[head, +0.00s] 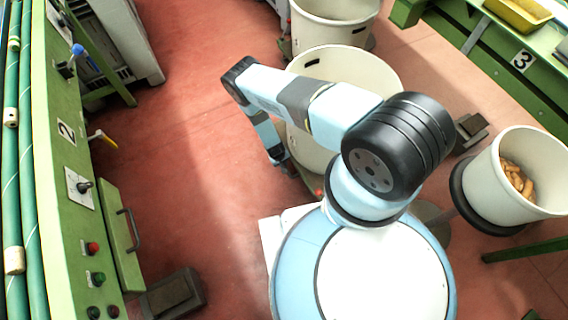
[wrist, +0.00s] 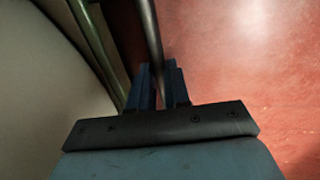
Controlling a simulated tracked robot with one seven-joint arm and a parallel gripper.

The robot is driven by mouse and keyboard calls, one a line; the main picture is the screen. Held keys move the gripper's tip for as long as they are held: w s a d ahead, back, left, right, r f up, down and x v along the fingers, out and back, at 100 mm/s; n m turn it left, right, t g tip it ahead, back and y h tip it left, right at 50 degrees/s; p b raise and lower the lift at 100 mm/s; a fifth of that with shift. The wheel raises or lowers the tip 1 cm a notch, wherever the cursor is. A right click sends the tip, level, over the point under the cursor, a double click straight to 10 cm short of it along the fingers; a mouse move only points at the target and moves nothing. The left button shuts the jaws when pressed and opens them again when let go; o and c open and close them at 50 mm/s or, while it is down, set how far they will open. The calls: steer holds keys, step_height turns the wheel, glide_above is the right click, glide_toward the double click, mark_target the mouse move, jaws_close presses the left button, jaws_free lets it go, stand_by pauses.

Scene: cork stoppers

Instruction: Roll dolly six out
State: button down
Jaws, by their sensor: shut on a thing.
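A large cream bin (head: 365,65) stands in the middle of the head view, partly hidden behind my arm. Its lower part and whatever it stands on are mostly covered, and no number six shows. In the wrist view a cream curved wall (wrist: 45,110) fills the left side, with a greenish metal rail (wrist: 100,50) beside it. My gripper (wrist: 160,80) is shut on a dark metal bar (wrist: 148,30), which seems to be the dolly's handle. In the head view my gripper (head: 278,157) is low at the bin's left side.
Another cream bin (head: 335,22) stands behind. A bin of corks (head: 517,182) is at the right on a round black base. Red floor (head: 180,150) is clear between.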

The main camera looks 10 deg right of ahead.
steer(key=shift+w+a, duration=0.25)
steer(key=shift+a, duration=0.25)
steer(key=c, duration=1.5)
jaws_free()
steer(key=o, duration=0.4)
steer(key=shift+s+d, duration=0.15)
step_height(320, 180, up, 14)
steer(key=a, duration=0.2)
steer(key=shift+s+a+f, duration=0.25)
steer(key=shift+s+a, duration=0.05)
steer(key=shift+s, duration=0.1)
